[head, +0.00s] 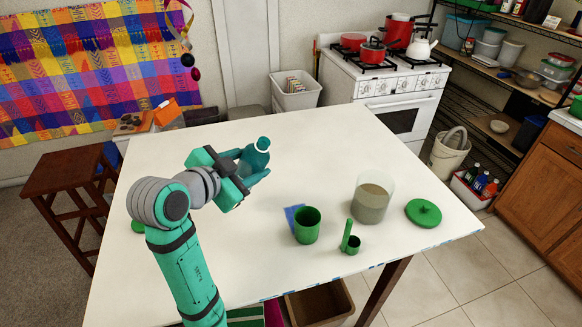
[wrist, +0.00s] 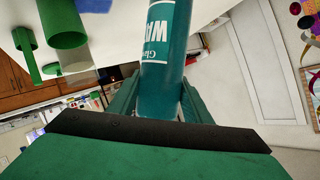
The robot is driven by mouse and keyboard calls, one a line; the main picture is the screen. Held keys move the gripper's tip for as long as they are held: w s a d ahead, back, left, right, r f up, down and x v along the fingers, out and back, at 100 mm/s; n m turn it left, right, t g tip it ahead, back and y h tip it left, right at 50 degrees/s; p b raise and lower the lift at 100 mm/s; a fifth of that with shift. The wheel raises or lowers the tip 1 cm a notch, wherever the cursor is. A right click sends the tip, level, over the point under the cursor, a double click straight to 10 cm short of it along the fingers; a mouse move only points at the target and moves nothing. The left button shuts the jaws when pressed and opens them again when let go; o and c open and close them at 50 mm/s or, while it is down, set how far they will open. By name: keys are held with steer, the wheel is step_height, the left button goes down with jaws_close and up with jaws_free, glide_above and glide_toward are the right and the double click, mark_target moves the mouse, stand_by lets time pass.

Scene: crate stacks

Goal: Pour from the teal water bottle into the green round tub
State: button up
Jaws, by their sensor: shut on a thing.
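The green round tub (head: 307,226) stands open and upright on the table, to the right of and nearer than the bottle. It also shows in the wrist view (wrist: 62,22). The gripper is apart from the tub.
A small green cup with a tall handle (head: 350,243), a translucent container with greyish contents (head: 372,199) and a green knobbed lid (head: 423,213) are right of the tub. A blue flat piece (head: 291,217) lies beside the tub. The table's (head: 310,150) far middle is clear.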

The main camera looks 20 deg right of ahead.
steer(key=s+d+f+m+g+h, duration=0.1)
steer(key=s+d+m+g, duration=0.15)
steer(key=d, duration=0.65)
step_height(320, 180, down, 10)
steer(key=w+a+m+t, duration=0.1)
steer(key=w+m+t, duration=0.1)
steer(key=m+t, duration=0.2)
steer(key=shift+w+a+m+y, duration=0.25)
steer(key=shift+a+m+y, duration=0.1)
steer(key=shift+m+y, duration=0.1)
steer(key=shift+w+a+r+t, duration=0.1)
steer(key=shift+r+t, duration=0.05)
steer(key=shift+t, duration=0.1)
stand_by(0.4)
steer(key=shift+r+m, duration=0.1)
steer(key=shift+m, duration=0.2)
steer(key=shift+r+m+t, duration=0.3)
steer(key=shift+r+m, duration=0.1)
steer(key=shift+r, duration=0.05)
stand_by(1.0)
steer(key=shift+r+m+t, duration=0.6)
steer(key=shift+r+m, duration=0.5)
stand_by(2.3)
